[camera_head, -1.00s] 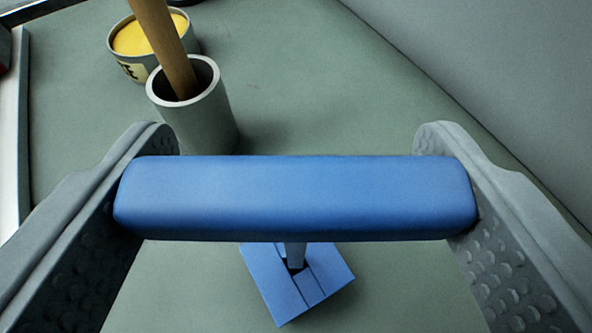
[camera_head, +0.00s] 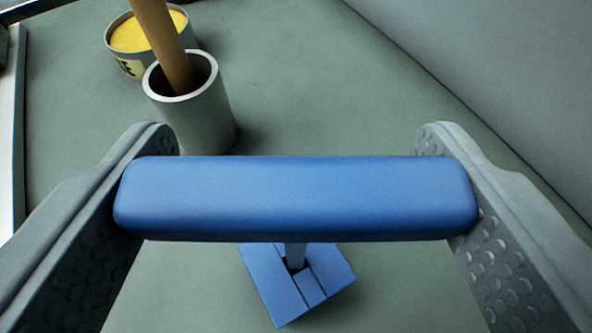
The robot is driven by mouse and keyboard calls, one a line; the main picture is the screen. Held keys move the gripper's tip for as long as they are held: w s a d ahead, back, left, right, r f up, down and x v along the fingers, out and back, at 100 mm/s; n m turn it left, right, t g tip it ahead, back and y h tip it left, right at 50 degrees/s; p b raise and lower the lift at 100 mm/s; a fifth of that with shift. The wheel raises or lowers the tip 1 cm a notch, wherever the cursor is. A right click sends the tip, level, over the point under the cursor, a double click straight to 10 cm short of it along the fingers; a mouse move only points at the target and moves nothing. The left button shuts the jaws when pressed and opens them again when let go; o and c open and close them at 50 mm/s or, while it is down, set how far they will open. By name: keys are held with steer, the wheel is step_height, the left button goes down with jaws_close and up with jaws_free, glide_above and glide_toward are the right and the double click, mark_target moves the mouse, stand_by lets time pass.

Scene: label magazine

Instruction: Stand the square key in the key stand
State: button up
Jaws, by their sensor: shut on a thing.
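My gripper (camera_head: 295,200) is shut on the square key (camera_head: 295,198), with one finger at each end of its wide blue handle. The handle lies level across the view. A short piece of the key's blue-grey shank shows below the handle, pointing down at the key stand (camera_head: 268,278). The stand is a blue block, turned at an angle, with a dark opening near its middle. The shank's lower end overlaps that opening in the picture. I cannot tell whether it is inside the opening or just above it. The handle hides the stand's far part.
A grey-green cup (camera_head: 208,110) with a wooden stick (camera_head: 161,45) in it stands beyond the handle, to the left. A tin with yellow contents (camera_head: 140,32) is behind it. A grey wall (camera_head: 500,75) runs along the right. The green surface between is clear.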

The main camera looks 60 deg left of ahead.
steer(key=shift+r, duration=0.25)
stand_by(0.7)
steer(key=shift+f, duration=0.3)
stand_by(0.9)
steer(key=shift+r, duration=0.3)
stand_by(0.4)
stand_by(0.4)
steer(key=shift+f, duration=0.3)
stand_by(1.0)
steer(key=shift+r, duration=0.25)
